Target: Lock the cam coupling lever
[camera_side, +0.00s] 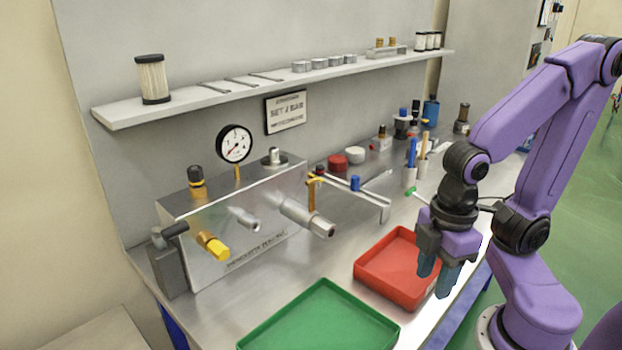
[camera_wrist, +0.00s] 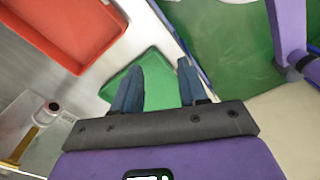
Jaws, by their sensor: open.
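The cam coupling (camera_side: 299,213) is a silver cylinder sticking out of the front of a metal block. In the wrist view, the coupling's end (camera_wrist: 49,109) and the brass-coloured lever (camera_wrist: 25,143) show at the lower left, partly cut off by the frame. My gripper (camera_side: 438,276) points down over the right edge of the red tray, well to the right of the coupling. Its blue fingers are apart and empty; they also show in the wrist view (camera_wrist: 160,68).
A red tray (camera_side: 366,279) and a green tray (camera_side: 258,337) lie on the bench in front of the block. A yellow-tipped fitting (camera_side: 213,245), a gauge (camera_side: 234,144) and a metal bracket (camera_side: 370,201) are near the coupling. A shelf (camera_side: 120,113) runs above.

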